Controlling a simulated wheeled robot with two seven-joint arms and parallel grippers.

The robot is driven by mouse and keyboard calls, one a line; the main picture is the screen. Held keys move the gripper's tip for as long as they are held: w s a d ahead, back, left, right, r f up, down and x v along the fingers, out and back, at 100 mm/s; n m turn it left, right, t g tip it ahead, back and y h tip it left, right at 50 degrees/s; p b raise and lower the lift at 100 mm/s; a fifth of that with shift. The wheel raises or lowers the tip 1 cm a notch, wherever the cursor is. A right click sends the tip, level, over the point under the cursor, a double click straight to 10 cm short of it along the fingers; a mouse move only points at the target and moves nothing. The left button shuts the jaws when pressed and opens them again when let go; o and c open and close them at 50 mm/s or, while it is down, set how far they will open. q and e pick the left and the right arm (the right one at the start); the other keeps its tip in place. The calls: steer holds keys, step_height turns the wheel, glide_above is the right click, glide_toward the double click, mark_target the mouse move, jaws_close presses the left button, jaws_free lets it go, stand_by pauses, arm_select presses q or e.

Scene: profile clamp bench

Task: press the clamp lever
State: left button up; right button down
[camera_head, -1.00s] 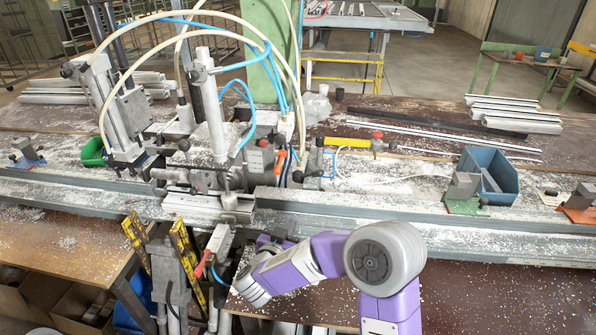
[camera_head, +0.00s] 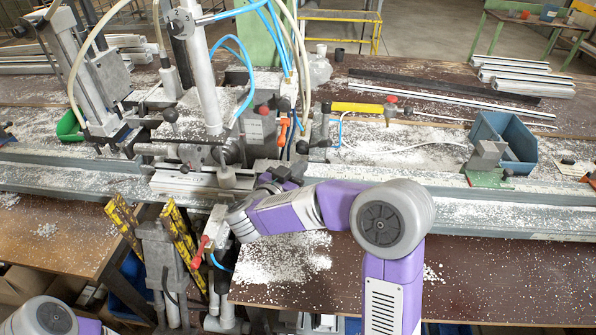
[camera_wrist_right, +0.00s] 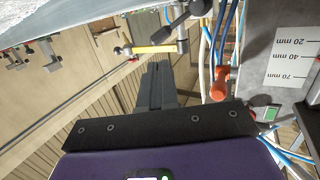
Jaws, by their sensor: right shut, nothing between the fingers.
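The clamp machine (camera_head: 215,150) stands on the bench. An orange-red lever (camera_head: 283,130) hangs upright on the right of its labelled block; it also shows in the right wrist view (camera_wrist_right: 219,84). A second red lever (camera_head: 200,252) sits lower, at the front of the machine. I cannot tell which of them is the clamp lever. My right gripper (camera_head: 276,178) is over the front rail, below the orange-red lever and apart from it. In the right wrist view its dark fingers (camera_wrist_right: 157,76) are shut and empty, left of that lever. My left gripper is out of view.
Blue and white hoses (camera_head: 275,50) loop around the machine. A black-knobbed lever (camera_head: 320,125) and a yellow bar (camera_head: 358,107) lie to the right. A blue bin (camera_head: 505,140) stands farther right. The front rail (camera_head: 400,212) has bare stretches.

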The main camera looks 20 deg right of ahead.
mark_target(323, 145)
steer(key=b+x, duration=0.2)
steer(key=x, duration=0.8)
steer(key=shift+w+d+b, duration=0.2)
steer(key=shift+b, duration=0.1)
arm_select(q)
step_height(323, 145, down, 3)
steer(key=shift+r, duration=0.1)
